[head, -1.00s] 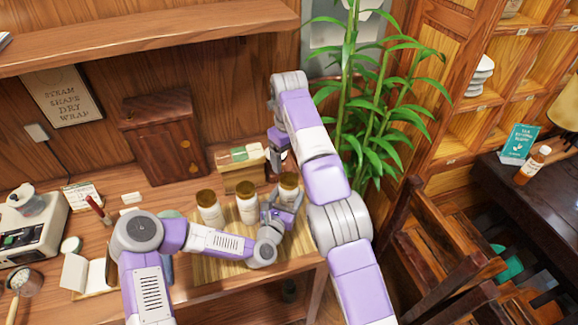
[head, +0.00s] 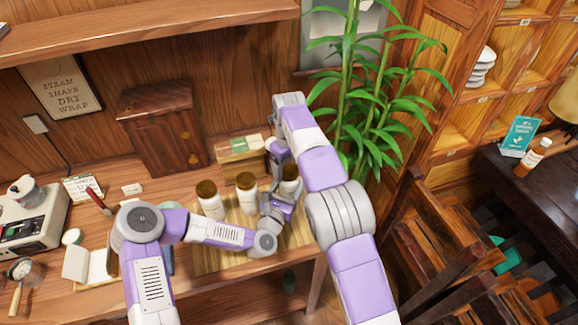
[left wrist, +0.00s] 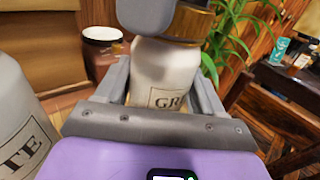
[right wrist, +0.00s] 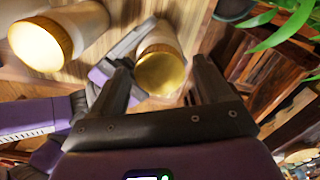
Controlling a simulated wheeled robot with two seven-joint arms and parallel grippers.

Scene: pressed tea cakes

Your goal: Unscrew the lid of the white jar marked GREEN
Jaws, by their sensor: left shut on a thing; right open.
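The white jar (left wrist: 165,75) shows the letters "GR" on its label in the left wrist view. It stands upright at the right end of a row of jars. My left gripper (head: 279,207) is shut around its body. Its gold lid (right wrist: 160,73) faces my right wrist camera. My right gripper (right wrist: 163,68) is open above the jar, with a finger on either side of the lid. In the left wrist view, a grey finger of it covers part of the lid. I cannot tell whether the fingers touch the lid.
Two similar gold-lidded jars stand to the left, the middle jar (head: 246,194) and the left jar (head: 211,203). A slatted mat (head: 205,258) lies under them. A small box display (head: 240,150) is behind, and a tall plant (head: 375,90) rises close to my right arm.

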